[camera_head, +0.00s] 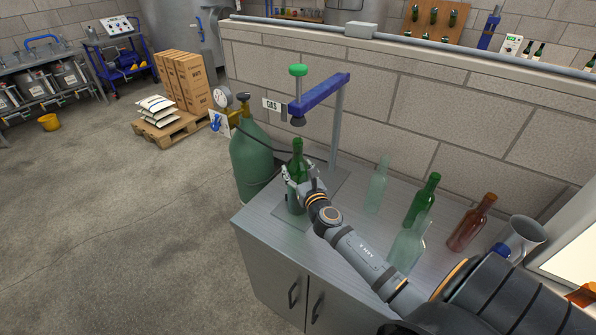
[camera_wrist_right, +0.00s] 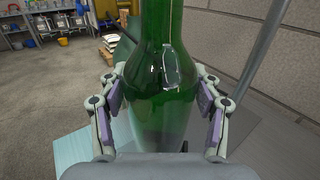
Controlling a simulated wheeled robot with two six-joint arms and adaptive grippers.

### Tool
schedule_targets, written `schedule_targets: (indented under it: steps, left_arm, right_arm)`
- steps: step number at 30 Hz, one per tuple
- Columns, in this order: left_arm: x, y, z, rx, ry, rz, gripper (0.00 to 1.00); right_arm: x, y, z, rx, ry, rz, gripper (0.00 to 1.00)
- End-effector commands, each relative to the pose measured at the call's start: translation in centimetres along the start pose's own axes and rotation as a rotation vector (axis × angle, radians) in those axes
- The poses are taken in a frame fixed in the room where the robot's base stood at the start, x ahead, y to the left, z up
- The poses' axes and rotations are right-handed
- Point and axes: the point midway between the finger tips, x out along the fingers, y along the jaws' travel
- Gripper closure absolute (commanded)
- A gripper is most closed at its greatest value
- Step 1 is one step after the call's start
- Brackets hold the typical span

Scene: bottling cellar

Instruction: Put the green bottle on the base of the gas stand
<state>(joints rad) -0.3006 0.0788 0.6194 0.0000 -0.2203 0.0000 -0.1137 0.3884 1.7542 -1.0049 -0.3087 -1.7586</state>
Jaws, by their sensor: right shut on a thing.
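The green bottle (camera_head: 297,152) is upright under the nozzle of the gas stand, a grey post with a blue arm (camera_head: 318,94) and a green knob. My right gripper (camera_head: 301,178) is shut around the bottle's body, and the arm comes in from the lower right. In the right wrist view the bottle (camera_wrist_right: 160,85) stands between the two fingers. The stand's flat grey base (camera_head: 333,180) is partly hidden behind the gripper and bottle. The bottle's foot appears over the base; I cannot tell whether it touches. My left gripper is not in view.
A large green gas cylinder (camera_head: 249,160) with a gauge and hose stands left of the cabinet. On the worktop to the right stand a pale bottle (camera_head: 377,187), another green bottle (camera_head: 424,197), a clear bottle (camera_head: 408,245) and a brown bottle (camera_head: 472,222). A brick wall (camera_head: 440,120) rises behind.

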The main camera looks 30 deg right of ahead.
Motion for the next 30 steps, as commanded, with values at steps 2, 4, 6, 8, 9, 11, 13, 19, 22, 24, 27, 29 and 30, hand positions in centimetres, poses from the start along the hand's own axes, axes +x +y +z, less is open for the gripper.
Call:
schedule_targets:
  steps: [2,4,6,8,9,11,13,19,22,24,27,29,30]
  left_arm:
    - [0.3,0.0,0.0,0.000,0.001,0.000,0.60]
    - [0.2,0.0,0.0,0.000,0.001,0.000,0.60]
    - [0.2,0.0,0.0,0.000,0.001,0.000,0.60]
    - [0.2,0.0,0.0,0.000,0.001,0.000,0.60]
    - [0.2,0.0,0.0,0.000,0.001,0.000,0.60]
    - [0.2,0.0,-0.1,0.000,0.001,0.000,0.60]
    - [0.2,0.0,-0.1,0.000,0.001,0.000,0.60]
    - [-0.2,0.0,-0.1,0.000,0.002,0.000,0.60]
    - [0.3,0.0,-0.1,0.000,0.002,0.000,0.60]
    - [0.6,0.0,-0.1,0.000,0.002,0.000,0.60]
    - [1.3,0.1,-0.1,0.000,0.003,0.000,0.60]
    - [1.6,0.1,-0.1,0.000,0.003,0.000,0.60]
    - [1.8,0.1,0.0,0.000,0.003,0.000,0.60]
  right_arm:
    - [0.0,0.0,-0.2,0.000,-0.002,0.001,0.98]
    - [0.0,0.0,-0.3,0.000,0.000,0.000,0.31]
    - [0.0,0.0,-0.3,0.000,0.000,0.000,0.22]
    - [0.0,0.0,-0.3,0.000,0.000,0.000,0.14]
    - [0.0,0.0,-0.3,0.000,0.000,0.000,0.13]
    - [0.0,0.0,-0.3,0.000,0.000,0.000,0.13]
    - [0.0,0.0,-0.3,0.000,0.000,0.000,0.13]
    - [0.0,0.0,0.2,0.000,0.000,0.000,0.13]
    - [-1.3,-0.1,-0.3,-0.003,0.002,0.000,0.13]
    - [-2.9,0.0,-0.3,-0.004,0.003,0.002,0.13]
    - [-5.5,0.0,-0.5,-0.005,0.003,0.003,0.13]
    - [-7.0,0.0,-0.4,-0.006,0.003,0.003,0.13]
    - [-7.9,0.0,-0.4,-0.005,0.004,0.002,0.13]
